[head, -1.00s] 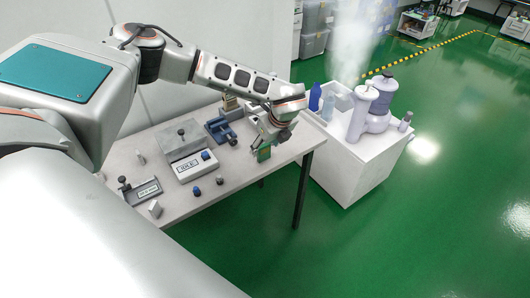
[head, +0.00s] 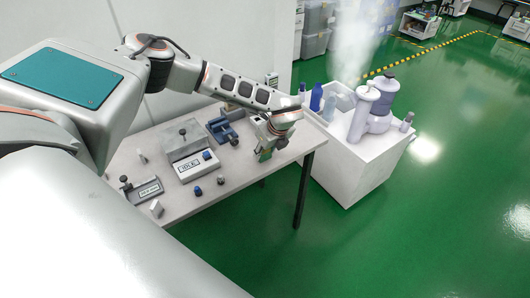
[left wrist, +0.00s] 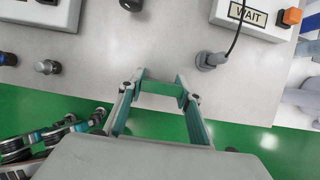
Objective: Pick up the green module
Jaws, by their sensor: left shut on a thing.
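The green module (head: 265,156) is at the right part of the grey table, below my left gripper (head: 266,149) in the head view. The gripper is shut on it, and the fingers cover much of the module. In the left wrist view, the fingertips of my left gripper (left wrist: 160,84) stand on either side of the green module (left wrist: 160,89), near the table's edge. Whether the module touches the table is hard to tell.
The table (head: 230,185) holds a tester (head: 195,166), a smaller tester (head: 146,190), a blue fixture (head: 221,130) and small knobs. A device marked WAIT (left wrist: 245,14) is near the gripper in the wrist view. A white cart (head: 350,172) with a steaming lilac machine (head: 370,112) stands right.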

